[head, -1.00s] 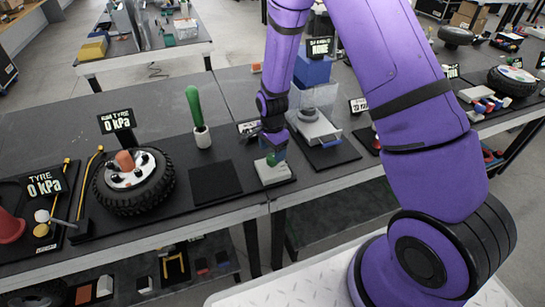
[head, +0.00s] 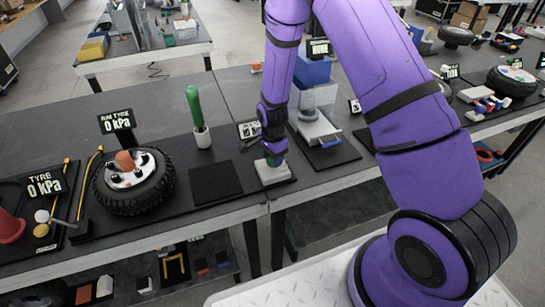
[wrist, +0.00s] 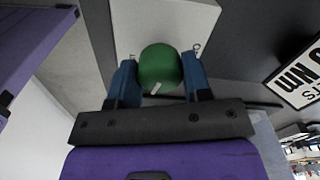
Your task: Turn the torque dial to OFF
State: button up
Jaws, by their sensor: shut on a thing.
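The torque dial is a round green knob (wrist: 160,66) with a short white mark on its near side. It sits on a pale block (head: 272,174), which also shows behind it in the wrist view (wrist: 135,25). My gripper (wrist: 160,80) is shut on the green knob, with one blue finger on each side. In the head view my gripper (head: 274,158) reaches down over the block and hides most of the knob. I cannot read any OFF marking on the block.
A black sign with white lettering (head: 249,130) stands just behind the block. A green-handled tool in a white cup (head: 196,110) and a tyre (head: 135,181) are to the left. A pale tray device (head: 319,133) is to the right. A flat black pad (head: 215,180) lies clear.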

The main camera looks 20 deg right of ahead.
jog(key=shift+n, duration=0.3)
jog(key=n, duration=0.9)
jog(key=shift+n, duration=0.4)
jog(key=n, duration=1)
jog(key=shift+n, duration=0.4)
jog(key=o, duration=0.9)
